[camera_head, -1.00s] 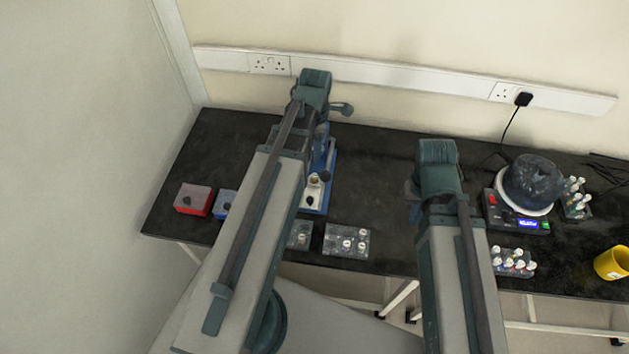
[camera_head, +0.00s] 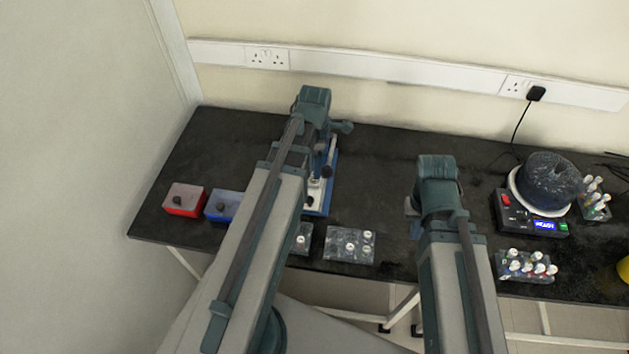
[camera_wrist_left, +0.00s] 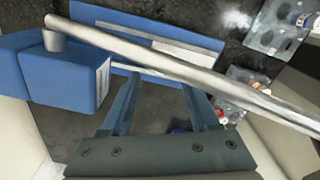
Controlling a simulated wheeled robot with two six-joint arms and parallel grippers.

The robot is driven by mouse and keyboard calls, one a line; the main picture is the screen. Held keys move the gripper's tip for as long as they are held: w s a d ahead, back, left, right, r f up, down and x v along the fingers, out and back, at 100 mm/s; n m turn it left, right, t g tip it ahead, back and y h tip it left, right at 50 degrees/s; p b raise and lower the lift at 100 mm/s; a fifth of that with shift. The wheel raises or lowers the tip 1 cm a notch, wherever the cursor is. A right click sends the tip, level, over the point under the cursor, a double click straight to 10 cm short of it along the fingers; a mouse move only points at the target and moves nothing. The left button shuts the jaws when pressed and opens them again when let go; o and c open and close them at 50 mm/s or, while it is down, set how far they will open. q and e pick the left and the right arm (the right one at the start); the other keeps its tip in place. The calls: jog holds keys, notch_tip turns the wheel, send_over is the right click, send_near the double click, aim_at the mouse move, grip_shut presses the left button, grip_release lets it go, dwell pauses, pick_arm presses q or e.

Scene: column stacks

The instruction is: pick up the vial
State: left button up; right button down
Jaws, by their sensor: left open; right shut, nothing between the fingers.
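Small white-capped vials stand in a clear rack (camera_head: 349,246) near the table's front edge, and in a second rack (camera_head: 301,240) partly hidden by my left arm. Which vial is meant, I cannot tell. In the left wrist view, a rack (camera_wrist_left: 275,35) with vials is at the upper right, with another (camera_wrist_left: 240,98) below it, partly behind a metal rod. My left gripper (camera_wrist_left: 162,95) is open and empty, its fingers pointing toward the blue device (camera_wrist_left: 68,75). My right gripper (camera_head: 412,215) is shut; its fingertips are mostly hidden by its wrist.
The blue device's base (camera_head: 318,205) stands beside my left arm, and its metal rod (camera_wrist_left: 190,75) crosses the wrist view. A red box (camera_head: 184,200) and blue box (camera_head: 221,206) are left. The middle is clear.

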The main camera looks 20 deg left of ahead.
pick_arm(q)
notch_tip(320, 180, down, 4)
jog(key=b, duration=0.3)
jog(key=shift+s, duration=0.1)
pick_arm(e)
notch_tip(320, 180, down, 4)
jog(key=shift+f, duration=0.1)
pick_arm(q)
jog(key=shift+r, duration=0.1)
grip_shut()
